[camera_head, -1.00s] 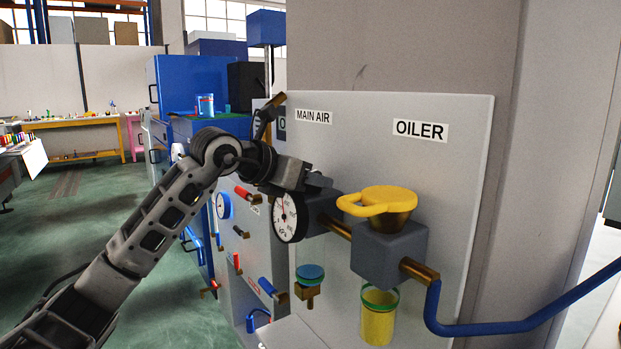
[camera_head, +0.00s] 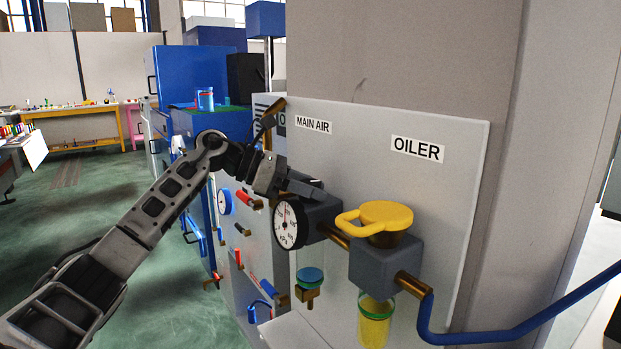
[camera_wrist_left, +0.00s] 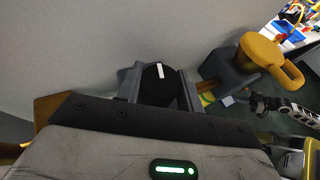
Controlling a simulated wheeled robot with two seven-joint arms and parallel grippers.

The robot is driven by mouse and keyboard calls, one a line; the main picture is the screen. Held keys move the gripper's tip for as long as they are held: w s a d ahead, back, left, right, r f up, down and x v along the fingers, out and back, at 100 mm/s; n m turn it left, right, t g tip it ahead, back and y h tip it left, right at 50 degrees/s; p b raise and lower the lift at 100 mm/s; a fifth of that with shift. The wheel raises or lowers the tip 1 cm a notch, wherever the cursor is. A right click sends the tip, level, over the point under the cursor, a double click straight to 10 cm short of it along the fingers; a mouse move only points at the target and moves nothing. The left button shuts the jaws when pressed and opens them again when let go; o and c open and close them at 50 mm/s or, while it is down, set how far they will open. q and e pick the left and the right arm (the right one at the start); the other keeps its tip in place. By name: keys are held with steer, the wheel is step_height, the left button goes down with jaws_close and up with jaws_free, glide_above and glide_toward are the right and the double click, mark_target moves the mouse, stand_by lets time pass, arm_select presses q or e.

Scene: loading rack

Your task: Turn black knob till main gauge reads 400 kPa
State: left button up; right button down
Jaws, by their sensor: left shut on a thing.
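The black knob (camera_wrist_left: 159,86) with a white pointer mark shows in the left wrist view, between the two fingers of my left gripper (camera_wrist_left: 158,88). The gripper is shut on it from above. In the head view my left gripper (camera_head: 292,186) sits on top of the grey regulator body (camera_head: 322,215), and the knob is hidden there. The main gauge (camera_head: 290,224) is a round white dial marked kPa, on the front of the regulator. A red mark or needle shows in its upper part; the exact reading is too small to tell.
The yellow-lidded oiler (camera_head: 386,262) stands right of the regulator on the same brass pipe. A blue hose (camera_head: 520,318) leaves it to the right. The grey panel (camera_head: 375,128) is close behind. Other valves and a smaller gauge (camera_head: 224,202) are at left.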

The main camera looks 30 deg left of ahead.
arm_select(q)
steer(key=shift+m+g, duration=0.3)
steer(key=shift+h, duration=0.3)
steer(key=o, duration=1)
steer(key=v, duration=1.6)
